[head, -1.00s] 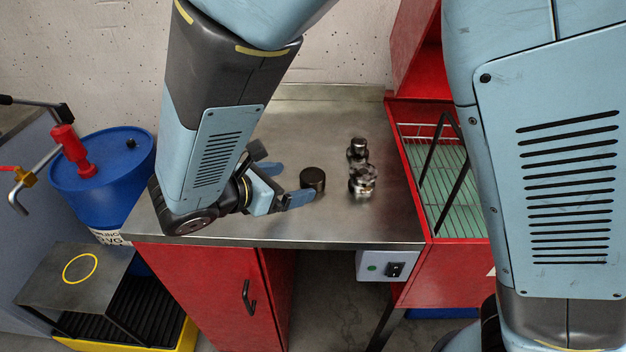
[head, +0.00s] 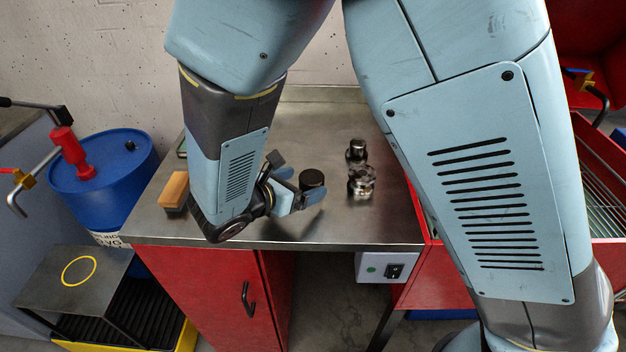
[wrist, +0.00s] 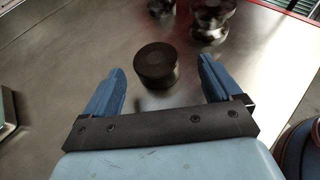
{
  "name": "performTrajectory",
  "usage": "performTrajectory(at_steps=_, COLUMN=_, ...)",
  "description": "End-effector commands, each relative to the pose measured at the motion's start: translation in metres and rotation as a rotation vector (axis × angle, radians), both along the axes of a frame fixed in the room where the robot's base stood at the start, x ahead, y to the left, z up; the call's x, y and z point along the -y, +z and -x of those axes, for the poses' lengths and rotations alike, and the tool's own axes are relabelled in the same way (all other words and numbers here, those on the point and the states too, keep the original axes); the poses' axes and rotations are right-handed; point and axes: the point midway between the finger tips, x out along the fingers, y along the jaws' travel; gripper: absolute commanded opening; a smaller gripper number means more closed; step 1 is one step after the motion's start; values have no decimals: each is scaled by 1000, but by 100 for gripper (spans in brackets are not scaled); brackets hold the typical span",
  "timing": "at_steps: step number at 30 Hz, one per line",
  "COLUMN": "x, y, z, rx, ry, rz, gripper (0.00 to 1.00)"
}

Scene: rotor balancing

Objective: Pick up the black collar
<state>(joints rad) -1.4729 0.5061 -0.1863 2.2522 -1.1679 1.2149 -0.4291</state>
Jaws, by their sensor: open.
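The black collar (head: 312,180) is a short dark cylinder standing on the steel bench top. In the wrist view the collar (wrist: 156,64) sits just beyond the fingertips, roughly midway between them. My gripper (head: 301,185) is open, with its two blue fingers apart and nothing held between them. In the wrist view my gripper (wrist: 160,75) points toward the collar, with a finger on each side and bare metal between. I cannot tell for sure whether a finger touches the collar.
Shiny metal parts (head: 361,180) stand on the bench (head: 330,225) just right of the collar. A wooden-topped block (head: 174,190) lies at the bench's left. A blue drum (head: 105,175) stands left of the bench. A switch box (head: 386,267) hangs at the front edge.

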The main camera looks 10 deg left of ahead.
Motion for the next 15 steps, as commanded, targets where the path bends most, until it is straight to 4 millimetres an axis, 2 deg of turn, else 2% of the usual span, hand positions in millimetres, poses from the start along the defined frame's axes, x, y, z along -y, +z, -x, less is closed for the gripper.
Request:
performTrajectory(at_steps=9, x=12, y=-14, z=-35, rx=1, ry=-1, rz=2, gripper=91)
performTrajectory(at_steps=15, x=17, y=-18, z=-43, rx=0, ry=-1, rz=0, gripper=91)
